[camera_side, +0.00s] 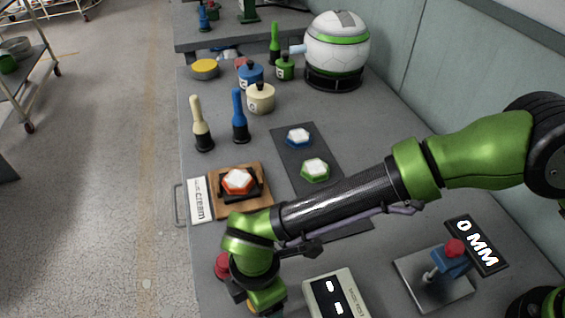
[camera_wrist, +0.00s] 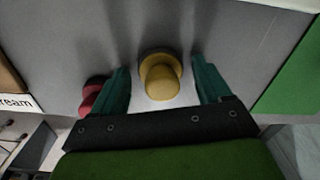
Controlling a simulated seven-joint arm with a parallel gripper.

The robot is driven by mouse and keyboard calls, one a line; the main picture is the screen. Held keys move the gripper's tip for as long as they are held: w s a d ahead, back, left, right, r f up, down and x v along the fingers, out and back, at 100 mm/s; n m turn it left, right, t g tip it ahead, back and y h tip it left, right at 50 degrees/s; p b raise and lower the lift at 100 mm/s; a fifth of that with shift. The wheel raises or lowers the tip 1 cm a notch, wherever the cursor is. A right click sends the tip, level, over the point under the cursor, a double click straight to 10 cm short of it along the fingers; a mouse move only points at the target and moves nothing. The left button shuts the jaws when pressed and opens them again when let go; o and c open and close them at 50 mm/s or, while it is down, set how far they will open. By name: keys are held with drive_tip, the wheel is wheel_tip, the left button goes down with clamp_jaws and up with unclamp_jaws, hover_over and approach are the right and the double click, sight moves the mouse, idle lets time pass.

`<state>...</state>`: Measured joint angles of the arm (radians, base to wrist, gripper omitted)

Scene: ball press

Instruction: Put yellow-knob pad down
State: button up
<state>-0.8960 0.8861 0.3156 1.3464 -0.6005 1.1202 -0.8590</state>
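The yellow-knob pad (camera_wrist: 160,75) shows in the wrist view as a round yellow disc with a yellow knob. It appears to stand on the grey table, with a lighter patch just below it in the picture. My gripper (camera_wrist: 161,82) has its two teal fingers spread, one on each side of the pad. A visible gap separates each finger from the knob.
A red knobbed piece (camera_wrist: 93,93) stands just left of my left finger; it also shows in the side view (camera_side: 221,264). A cream label (camera_side: 199,199) and wooden board (camera_side: 257,204) lie beyond. A display box (camera_side: 345,284) stands to the right. A green panel (camera_wrist: 292,75) is at right.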

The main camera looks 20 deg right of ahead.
wheel_tip(320, 180, up, 12)
drive_tip(key=w+d+r+m, duration=0.45)
drive_tip(key=d+r, duration=0.25)
drive_tip(key=d, duration=0.2)
drive_tip(key=w+d+r+m+t+y, duration=0.1)
drive_tip(key=w+d+r+m, duration=0.2)
drive_tip(key=d, duration=0.5)
drive_tip(key=d+r+m+t+y, duration=0.1)
drive_tip(key=d+r+m+t, duration=0.2)
drive_tip(key=d, duration=0.4)
drive_tip(key=s+d+m+t, duration=0.1)
drive_tip(key=s+d+m, duration=0.1)
drive_tip(key=d+m, duration=0.3)
drive_tip(key=s+d+m+t, duration=0.1)
drive_tip(key=s+d+m, duration=0.2)
drive_tip(key=d, duration=0.4)
drive_tip(key=s+d+f+m+t, duration=0.1)
drive_tip(key=s+d+m, duration=0.1)
drive_tip(key=d+m, duration=0.4)
drive_tip(key=shift+s+d+m, duration=0.35)
drive_tip(key=shift+s+d, duration=0.05)
drive_tip(key=shift+c, duration=1.3)
